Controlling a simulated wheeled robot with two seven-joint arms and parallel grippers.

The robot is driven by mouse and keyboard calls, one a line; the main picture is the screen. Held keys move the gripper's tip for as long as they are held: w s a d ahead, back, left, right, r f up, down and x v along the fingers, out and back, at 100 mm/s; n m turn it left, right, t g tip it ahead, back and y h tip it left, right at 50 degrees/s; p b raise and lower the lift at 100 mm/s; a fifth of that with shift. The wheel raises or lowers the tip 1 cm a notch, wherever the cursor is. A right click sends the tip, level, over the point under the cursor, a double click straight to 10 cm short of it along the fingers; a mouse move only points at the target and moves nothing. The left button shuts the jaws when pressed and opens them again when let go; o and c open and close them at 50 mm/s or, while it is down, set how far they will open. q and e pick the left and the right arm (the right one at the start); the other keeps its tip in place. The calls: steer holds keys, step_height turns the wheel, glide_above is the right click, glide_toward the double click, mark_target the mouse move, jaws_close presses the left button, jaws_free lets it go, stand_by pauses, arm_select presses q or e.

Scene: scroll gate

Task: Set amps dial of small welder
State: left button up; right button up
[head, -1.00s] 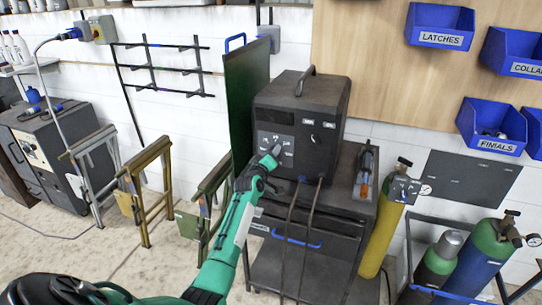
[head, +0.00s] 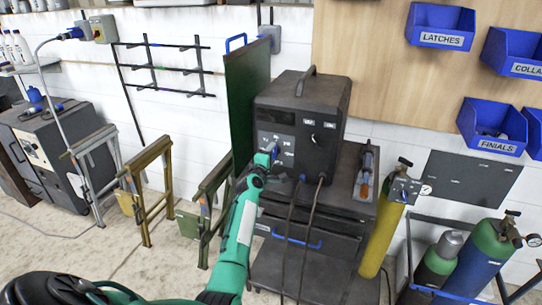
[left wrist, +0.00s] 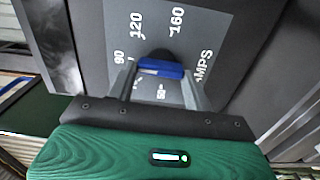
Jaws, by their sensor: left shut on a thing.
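The small welder (head: 302,115) is a dark box with a top handle, standing on a dark cart. Its amps dial has a blue bar-shaped knob (left wrist: 160,69) on a grey scale plate (left wrist: 185,30), where 90, 120, 160 and "AMPS" can be read in the left wrist view. My left gripper (head: 274,152) is at the welder's front panel. In the left wrist view its fingers (left wrist: 160,80) are on both sides of the blue knob, shut on it. The knob's pointer setting cannot be read clearly. My right gripper is not in view.
The cart (head: 310,222) has a blue-handled drawer, with cables hanging in front. A torch-like tool (head: 367,172) lies right of the welder. A green screen (head: 247,100) stands close on the left, gas cylinders (head: 468,255) at the right.

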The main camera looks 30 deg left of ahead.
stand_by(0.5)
arm_select(q)
steer(key=o, duration=1)
steer(key=shift+c, duration=0.2)
steer(key=shift+s, duration=0.1)
steer(key=b+v, duration=0.2)
steer(key=v, duration=1.1)
steer(key=shift+s+d, duration=0.15)
steer(key=shift+s, duration=0.15)
